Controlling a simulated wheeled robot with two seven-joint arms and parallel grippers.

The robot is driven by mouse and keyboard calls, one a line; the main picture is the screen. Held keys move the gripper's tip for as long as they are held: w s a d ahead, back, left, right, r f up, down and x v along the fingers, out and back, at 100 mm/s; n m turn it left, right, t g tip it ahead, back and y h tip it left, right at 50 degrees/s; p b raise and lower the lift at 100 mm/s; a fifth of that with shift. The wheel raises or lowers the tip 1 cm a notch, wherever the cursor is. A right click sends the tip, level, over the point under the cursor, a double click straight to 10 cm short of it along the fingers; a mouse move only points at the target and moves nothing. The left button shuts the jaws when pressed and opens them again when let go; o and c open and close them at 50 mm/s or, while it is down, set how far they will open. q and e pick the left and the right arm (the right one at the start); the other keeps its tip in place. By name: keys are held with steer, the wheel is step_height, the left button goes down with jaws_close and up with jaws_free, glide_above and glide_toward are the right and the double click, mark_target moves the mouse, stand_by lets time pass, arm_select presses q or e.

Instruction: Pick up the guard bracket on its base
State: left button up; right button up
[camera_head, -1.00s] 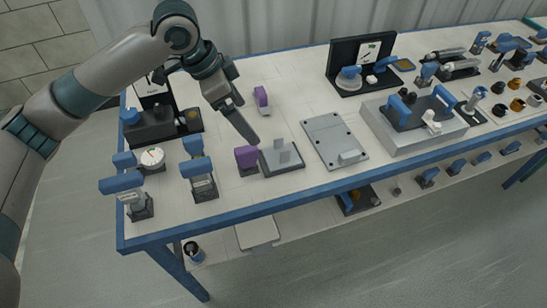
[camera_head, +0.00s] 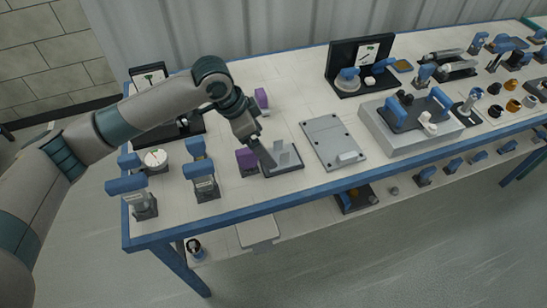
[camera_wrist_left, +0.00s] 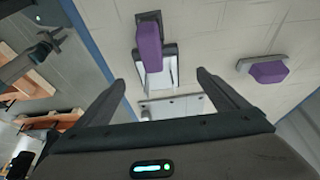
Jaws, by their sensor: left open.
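The guard bracket (camera_head: 284,155) is a light grey upright piece on a flat grey base (camera_head: 290,168) with a dark edge, near the table's front edge. In the left wrist view, the bracket (camera_wrist_left: 171,72) and its base show beyond the fingers, partly behind a purple block (camera_wrist_left: 149,45). My left gripper (camera_head: 268,160) reaches down beside the bracket's left side in the head view. Its fingers overlap the base's left part there; I cannot tell whether they touch. In the wrist view the left gripper (camera_wrist_left: 160,92) is open, with nothing between its fingers. My right gripper is not in view.
The purple block (camera_head: 247,161) stands just left of the base. Another purple piece (camera_head: 261,98) is farther back. A grey plate (camera_head: 331,141) lies to the right. Blue-topped fixtures (camera_head: 201,178) stand at left. Bare table lies between the back purple piece and the plate.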

arm_select(q)
steer(key=shift+x, duration=0.9)
steer(key=shift+s+d+f+p, duration=0.1)
steer(key=shift+f+p, duration=0.1)
steer(key=shift+p, duration=0.15)
steer(key=p+x, duration=0.1)
steer(key=x, duration=0.1)
steer(key=p+x, duration=0.1)
steer(key=shift+s+d+f, duration=0.1)
steer(key=shift+s+f, duration=0.05)
steer(key=shift+f, duration=0.3)
steer(key=shift+d+f, duration=0.15)
steer(key=shift+f, duration=0.3)
